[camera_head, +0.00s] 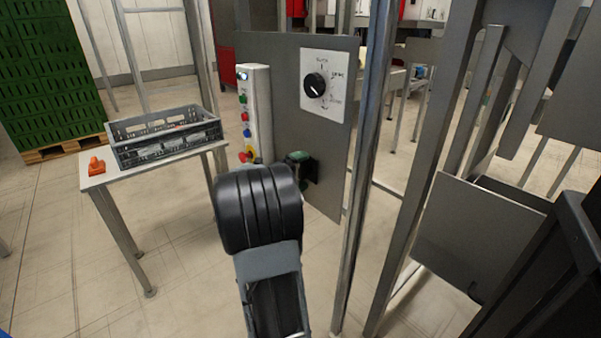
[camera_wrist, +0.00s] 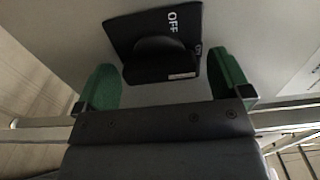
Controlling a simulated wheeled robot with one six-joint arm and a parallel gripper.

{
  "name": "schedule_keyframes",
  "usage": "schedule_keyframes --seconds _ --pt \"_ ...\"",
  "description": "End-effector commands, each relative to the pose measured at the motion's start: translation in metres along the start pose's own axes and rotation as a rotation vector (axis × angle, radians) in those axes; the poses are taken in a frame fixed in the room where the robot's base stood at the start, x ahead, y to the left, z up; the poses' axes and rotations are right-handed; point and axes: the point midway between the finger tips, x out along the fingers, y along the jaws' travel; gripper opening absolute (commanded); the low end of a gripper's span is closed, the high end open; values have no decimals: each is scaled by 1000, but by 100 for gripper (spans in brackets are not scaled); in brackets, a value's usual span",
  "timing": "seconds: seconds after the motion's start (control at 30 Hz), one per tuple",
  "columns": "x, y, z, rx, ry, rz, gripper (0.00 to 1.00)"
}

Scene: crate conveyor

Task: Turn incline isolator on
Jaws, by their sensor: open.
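The incline isolator (camera_wrist: 152,20) shows in the wrist view as a black square plate on a grey panel, with a black rounded knob (camera_wrist: 155,62). White "OFF" lettering is on the plate; a second label at its right edge is only partly readable. My gripper (camera_wrist: 163,70) is open, its green fingers on either side of the knob with visible gaps. I cannot tell how deep the fingers reach around it. In the head view my gripper (camera_head: 299,157) is mostly hidden behind my arm, at the panel's lower part, beside the dark isolator (camera_head: 313,170).
The grey panel (camera_head: 270,50) also carries a white-plated rotary dial (camera_head: 315,87). A push-button box (camera_head: 257,110) stands at its left side. A metal post (camera_head: 364,150) rises right of the panel. A table (camera_head: 150,165) with a grey crate (camera_head: 165,150) stands left.

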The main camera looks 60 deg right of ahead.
Motion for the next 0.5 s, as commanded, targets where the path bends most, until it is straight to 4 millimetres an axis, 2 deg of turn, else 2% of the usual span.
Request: schedule_keyframes --seconds 0.17,0.27,0.5 --pt "-1 0 0 0 -1 0 96" --pt "-9 -1 1 -1 -3 0 96" --pt "-53 -3 1 -2 -6 0 96"
